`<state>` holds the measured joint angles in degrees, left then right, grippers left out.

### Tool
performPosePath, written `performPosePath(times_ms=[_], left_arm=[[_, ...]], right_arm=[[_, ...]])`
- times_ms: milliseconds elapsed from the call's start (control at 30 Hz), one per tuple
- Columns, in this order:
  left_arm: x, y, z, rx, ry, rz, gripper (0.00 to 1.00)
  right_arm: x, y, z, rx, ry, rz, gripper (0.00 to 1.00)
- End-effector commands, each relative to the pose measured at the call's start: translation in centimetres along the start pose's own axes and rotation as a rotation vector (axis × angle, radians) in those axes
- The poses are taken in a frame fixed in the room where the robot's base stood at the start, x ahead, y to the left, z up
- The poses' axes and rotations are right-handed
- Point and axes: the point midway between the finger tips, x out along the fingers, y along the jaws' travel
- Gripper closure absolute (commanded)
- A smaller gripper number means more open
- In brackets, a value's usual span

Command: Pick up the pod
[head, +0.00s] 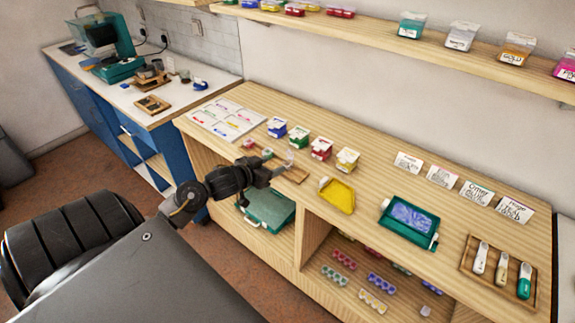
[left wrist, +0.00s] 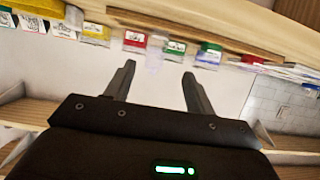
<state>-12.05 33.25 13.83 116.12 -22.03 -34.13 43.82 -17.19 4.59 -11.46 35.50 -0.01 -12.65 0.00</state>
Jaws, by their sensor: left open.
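A small clear, pale pod (head: 289,156) stands at a wooden holder (head: 297,175) on the bench, just beyond my left gripper's tips. In the left wrist view a faint see-through shape (left wrist: 155,52) that looks like the pod shows between and past the fingers. My left gripper (head: 277,167) is open and empty, low over the holder. In the left wrist view its two fingers (left wrist: 157,75) stand well apart. I cannot tell whether they touch the pod. My right gripper is not in view.
Small labelled boxes, including a yellow one (head: 347,159), stand behind the holder. A yellow scoop tray (head: 337,195) and a teal tray of blue beads (head: 408,219) lie to the right. White cards (head: 442,177) stand farther right. A shelf (head: 400,45) runs above.

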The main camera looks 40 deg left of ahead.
Motion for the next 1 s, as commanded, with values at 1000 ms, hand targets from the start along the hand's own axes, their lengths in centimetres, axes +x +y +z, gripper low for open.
performPosePath(times_ms=[1000], left_arm=[[9.6,0.5,0.6,0.003,0.0,0.0,0.45]], right_arm=[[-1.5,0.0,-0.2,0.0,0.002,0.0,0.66]])
